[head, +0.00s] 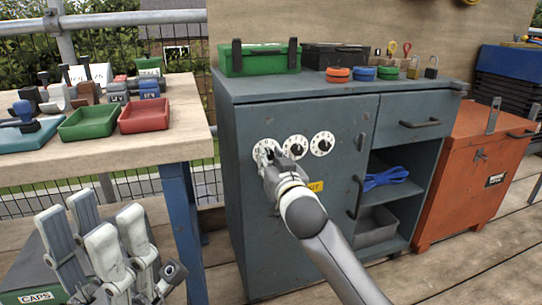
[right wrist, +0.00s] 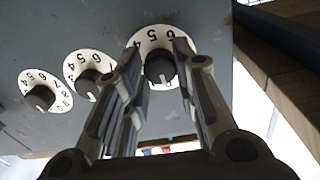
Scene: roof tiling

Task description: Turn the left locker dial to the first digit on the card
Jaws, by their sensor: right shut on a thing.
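The grey locker (head: 300,220) has three white dials with black knobs in a row on its door. The left dial (head: 257,146) is mostly behind my right gripper (head: 268,158). In the right wrist view the picture is turned over, and this left dial (right wrist: 146,41) is the one at the right. My right gripper's fingers (right wrist: 160,75) are shut on its black knob (right wrist: 159,68). Digits 6, 5 and 4 show on its ring. My left gripper (head: 108,235) is open and empty at the lower left. I cannot make out the card's digits.
The middle dial (head: 295,147) and right dial (head: 322,144) sit close beside the left one. A wooden bench (head: 100,160) with trays stands at the left. A green box marked CAPS (head: 40,297) is by my left gripper. An orange cabinet (head: 462,165) stands right.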

